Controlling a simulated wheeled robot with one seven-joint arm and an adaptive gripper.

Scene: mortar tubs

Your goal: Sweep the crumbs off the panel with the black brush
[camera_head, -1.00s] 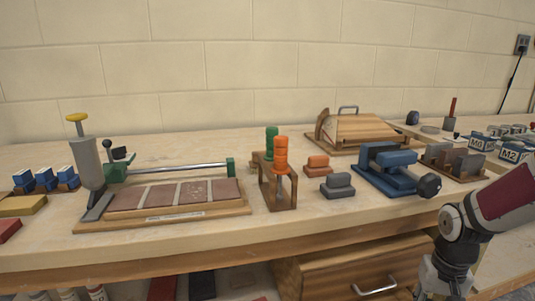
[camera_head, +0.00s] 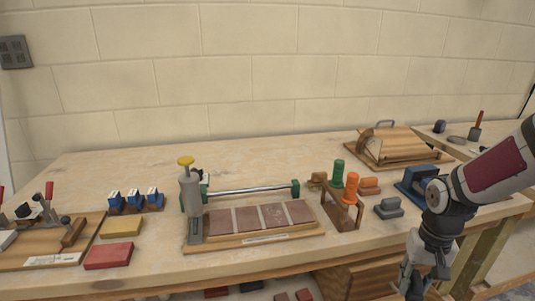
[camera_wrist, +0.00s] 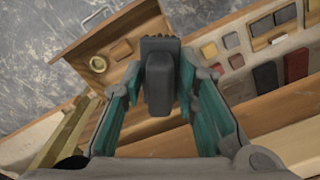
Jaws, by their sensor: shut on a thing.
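The panel (camera_head: 247,221), a row of reddish-brown tiles with pale joints, lies on a wooden board left of centre in the head view. Crumbs are too small to make out surely on it. My gripper (camera_wrist: 158,88) is shut on the black brush (camera_wrist: 160,75), a dark block with a bristly far end, in the wrist view. In the head view my gripper (camera_head: 413,284) is low at the front right, below the bench top and well right of the panel. The brush cannot be made out there.
A metal rail (camera_head: 245,190) with green ends runs behind the panel; a grey post (camera_head: 190,205) with a yellow knob stands at its left. A rack (camera_head: 343,208) with green and orange handles stands right. The wrist view shows an open wooden drawer (camera_wrist: 85,50) and a shelf of coloured blocks.

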